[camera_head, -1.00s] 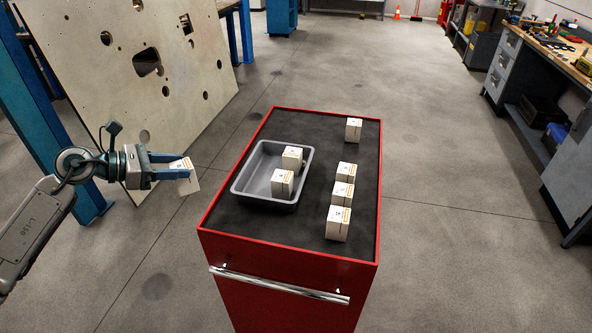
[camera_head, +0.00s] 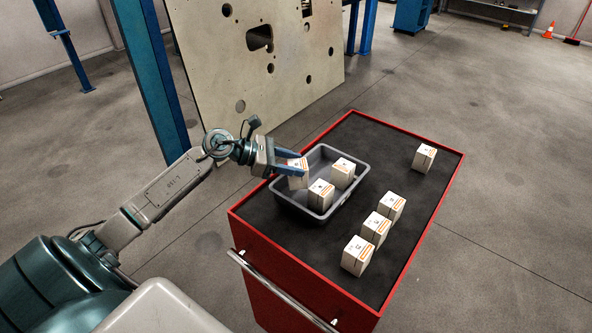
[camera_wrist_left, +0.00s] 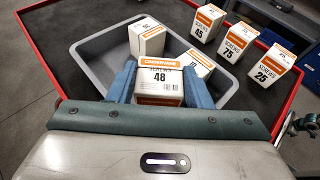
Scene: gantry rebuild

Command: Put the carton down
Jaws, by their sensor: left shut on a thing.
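My left gripper (camera_head: 289,168) is shut on a white and orange carton (camera_head: 298,177). In the left wrist view this carton (camera_wrist_left: 158,80) reads "SCREWS 48" and sits between the two blue fingers. The carton is over the left part of the grey tray (camera_head: 327,149); whether it touches the tray floor I cannot tell. Two other cartons stand in the tray: one at the back right (camera_head: 342,172) and one nearer the front (camera_head: 320,195). My right gripper does not show.
The tray stands on a red cabinet (camera_head: 262,245) with a dark top. Several cartons stand right of the tray, such as the front one (camera_head: 357,255) and a far one (camera_head: 424,157). A large board with holes (camera_head: 290,60) leans behind. Dark top is free around the far carton.

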